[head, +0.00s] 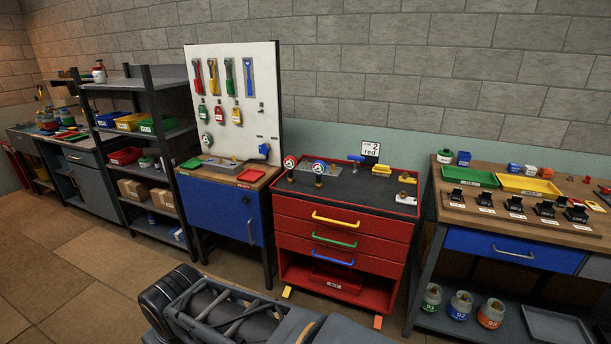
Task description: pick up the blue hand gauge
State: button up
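Two small dial gauges stand on the dark top of the red tool cabinet (345,224), near its left end. The right one, which looks blue-rimmed, is the likeliest blue hand gauge (319,167). It seems upright on a brass-coloured fitting. The other gauge (290,163) stands just left of it, with a dark or reddish rim. Their colours are hard to tell at this size. My gripper's fingers do not show; only part of my own arm is in view at the bottom, well in front of the cabinet.
A blue cabinet (222,212) with a white tool board (262,100) stands left of the red cabinet. A workbench (430,215) with trays stands right. Open floor lies front left.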

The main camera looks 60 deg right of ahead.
aim_at(318, 167)
jog(key=z, duration=0.15)
jog(key=i, duration=1.75)
jog(key=z, duration=1)
jog(key=i, duration=1.05)
jog(key=z, duration=1.5)
jog(key=i, duration=0.45)
jog(key=z, duration=0.35)
